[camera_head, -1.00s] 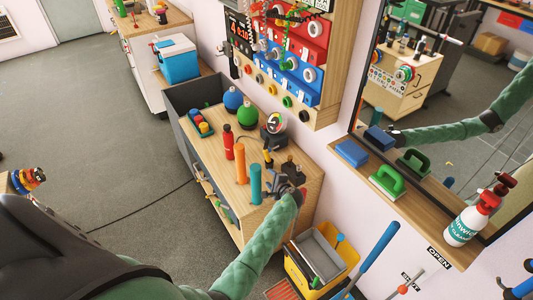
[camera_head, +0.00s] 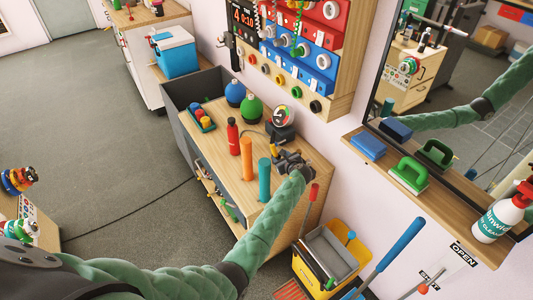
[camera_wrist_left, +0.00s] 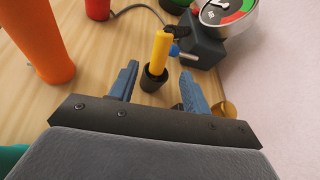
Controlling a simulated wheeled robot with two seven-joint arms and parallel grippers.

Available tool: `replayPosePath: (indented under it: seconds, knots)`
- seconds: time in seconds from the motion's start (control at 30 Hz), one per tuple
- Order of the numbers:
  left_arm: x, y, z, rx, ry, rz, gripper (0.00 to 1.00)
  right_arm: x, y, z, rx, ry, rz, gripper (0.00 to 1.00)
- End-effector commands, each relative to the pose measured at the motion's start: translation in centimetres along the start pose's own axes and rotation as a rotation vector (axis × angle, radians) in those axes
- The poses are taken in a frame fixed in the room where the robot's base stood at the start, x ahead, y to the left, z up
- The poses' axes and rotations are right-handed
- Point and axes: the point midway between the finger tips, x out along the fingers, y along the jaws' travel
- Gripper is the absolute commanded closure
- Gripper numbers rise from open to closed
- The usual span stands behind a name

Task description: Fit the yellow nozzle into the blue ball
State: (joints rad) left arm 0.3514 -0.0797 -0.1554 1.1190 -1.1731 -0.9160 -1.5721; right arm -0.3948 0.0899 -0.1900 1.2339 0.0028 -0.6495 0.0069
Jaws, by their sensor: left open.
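The yellow nozzle (camera_wrist_left: 162,52) stands upright with a black collar at its base on the wooden top in the left wrist view. A small yellow tip in the head view (camera_head: 273,149) seems to be the same nozzle. My left gripper (camera_wrist_left: 159,72) is open, with its two blue fingers on either side of the nozzle's lower end. In the head view the left gripper (camera_head: 290,160) is over the bench's right part. My right gripper is out of view.
An orange cylinder (camera_head: 247,158), a teal cylinder (camera_head: 264,180) and a red bottle (camera_head: 233,136) stand upright near the left gripper. A gauge on a dark base (camera_head: 281,117) is just behind the nozzle. The wall is close on the right.

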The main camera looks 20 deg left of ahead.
Motion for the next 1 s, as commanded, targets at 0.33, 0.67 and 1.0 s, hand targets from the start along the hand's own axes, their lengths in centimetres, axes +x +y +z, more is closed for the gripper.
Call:
replayPosePath:
  seconds: [0.33, 0.67, 1.0]
  knots:
    - [2.6, 0.0, 0.0, 0.002, 0.0, 0.001, 0.52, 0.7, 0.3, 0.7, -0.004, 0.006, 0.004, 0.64]
    - [5.8, 0.1, -0.6, 0.002, -0.001, 0.001, 0.52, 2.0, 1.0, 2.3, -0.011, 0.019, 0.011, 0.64]
    - [7.6, 0.1, -0.8, 0.001, 0.0, 0.0, 0.52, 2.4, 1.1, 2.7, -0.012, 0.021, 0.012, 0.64]
